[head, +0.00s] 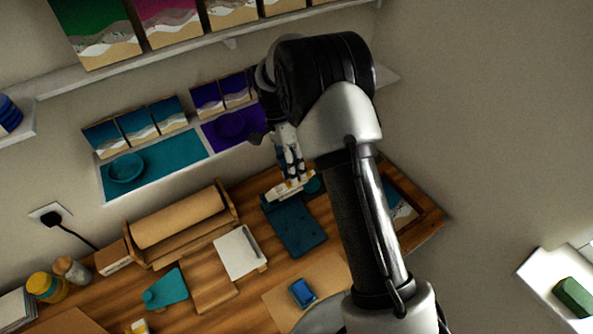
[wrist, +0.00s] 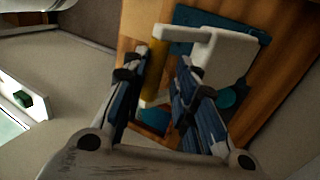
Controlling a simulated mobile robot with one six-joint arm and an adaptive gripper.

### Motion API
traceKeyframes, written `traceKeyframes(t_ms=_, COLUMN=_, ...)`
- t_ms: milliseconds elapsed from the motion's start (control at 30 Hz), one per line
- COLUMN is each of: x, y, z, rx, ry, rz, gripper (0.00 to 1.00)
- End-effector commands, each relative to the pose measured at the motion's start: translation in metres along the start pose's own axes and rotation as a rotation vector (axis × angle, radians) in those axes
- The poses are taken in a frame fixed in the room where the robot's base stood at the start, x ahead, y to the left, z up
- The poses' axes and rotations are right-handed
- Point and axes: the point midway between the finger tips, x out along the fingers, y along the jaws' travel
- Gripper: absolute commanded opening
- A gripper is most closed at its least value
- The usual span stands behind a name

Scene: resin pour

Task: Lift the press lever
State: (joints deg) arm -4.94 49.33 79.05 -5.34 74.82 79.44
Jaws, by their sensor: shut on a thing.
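The press has a dark teal base (head: 298,232) on the wooden bench, with its white lever (head: 286,190) above the base's back end. In the wrist view the white lever arm (wrist: 230,52) carries a yellow handle (wrist: 156,65), which lies between my two fingers. My gripper (head: 291,176) reaches down from above and is shut on this handle; it also fills the wrist view (wrist: 160,85). The teal base (wrist: 195,16) shows behind the lever. My fingers hide part of the lever in the head view.
A paper roll in a wooden holder (head: 180,218), a white tray (head: 240,252) and a blue item (head: 302,292) are on the bench. Shelves with pictures (head: 135,127) line the wall behind. A framed piece (head: 402,212) lies at the bench's right end.

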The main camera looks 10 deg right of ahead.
Motion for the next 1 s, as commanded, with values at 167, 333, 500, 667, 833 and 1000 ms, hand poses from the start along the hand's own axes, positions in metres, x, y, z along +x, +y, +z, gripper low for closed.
traceKeyframes(t_ms=167, x=0.007, y=-0.013, z=0.003, rx=-0.003, ry=-0.002, rz=-0.031, gripper=0.37)
traceKeyframes(t_ms=333, x=0.007, y=-0.012, z=0.003, rx=-0.003, ry=-0.002, rz=-0.030, gripper=0.41)
traceKeyframes(t_ms=500, x=0.007, y=-0.012, z=0.003, rx=-0.002, ry=-0.002, rz=-0.030, gripper=0.38)
traceKeyframes(t_ms=667, x=0.006, y=-0.012, z=0.003, rx=-0.002, ry=-0.002, rz=-0.031, gripper=0.38)
traceKeyframes(t_ms=833, x=-0.007, y=-0.011, z=0.002, rx=-0.002, ry=-0.002, rz=-0.034, gripper=0.38)
traceKeyframes(t_ms=1000, x=-0.042, y=-0.009, z=0.002, rx=-0.002, ry=-0.001, rz=-0.033, gripper=0.38)
